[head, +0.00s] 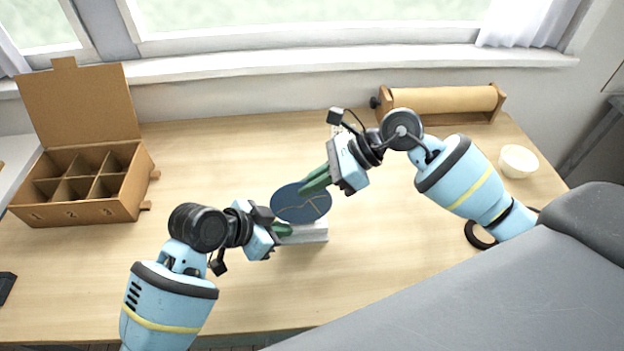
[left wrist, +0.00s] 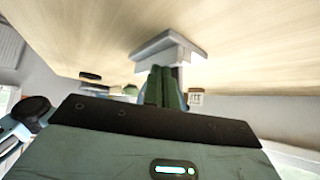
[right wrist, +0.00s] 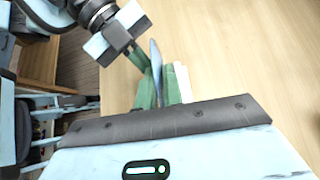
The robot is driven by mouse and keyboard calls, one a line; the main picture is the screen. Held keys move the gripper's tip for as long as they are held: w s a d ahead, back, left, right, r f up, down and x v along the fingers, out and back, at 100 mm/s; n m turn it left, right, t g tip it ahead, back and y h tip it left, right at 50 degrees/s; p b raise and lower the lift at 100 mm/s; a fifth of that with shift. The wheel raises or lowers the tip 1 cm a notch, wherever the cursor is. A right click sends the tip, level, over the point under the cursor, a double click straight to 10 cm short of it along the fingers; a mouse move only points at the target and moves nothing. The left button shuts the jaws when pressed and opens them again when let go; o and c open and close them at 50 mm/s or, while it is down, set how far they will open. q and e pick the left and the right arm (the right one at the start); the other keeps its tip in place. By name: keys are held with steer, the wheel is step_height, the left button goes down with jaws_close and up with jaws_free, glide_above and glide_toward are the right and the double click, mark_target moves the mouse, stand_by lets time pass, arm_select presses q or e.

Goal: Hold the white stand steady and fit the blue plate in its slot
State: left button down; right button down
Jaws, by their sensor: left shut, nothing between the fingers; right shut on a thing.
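The blue plate (head: 298,208), with thin gold seams, stands on edge at the white stand (head: 312,233) in the middle of the table. My right gripper (head: 306,189) is shut on the plate's upper part; the right wrist view shows the plate (right wrist: 156,62) edge-on between the green fingers. My left gripper (head: 286,230) is shut and empty, its fingertips beside the stand's left end. The left wrist view shows the stand (left wrist: 168,45) just past the closed green fingers (left wrist: 165,85). I cannot tell whether the plate's lower edge is inside the slot.
A cardboard box (head: 100,210) with numbered compartments and a raised lid stands at the left. A brown paper roll (head: 440,100) on a wooden holder is at the back right. A white bowl (head: 518,161) and a black ring (head: 478,236) lie at the right. The front table is clear.

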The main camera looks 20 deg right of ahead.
steer(key=shift+f, duration=1.25)
steer(key=c, duration=1.1)
jaws_free()
steer(key=shift+o, duration=0.2)
steer(key=shift+r, duration=0.1)
steer(key=shift+r, duration=3.9)
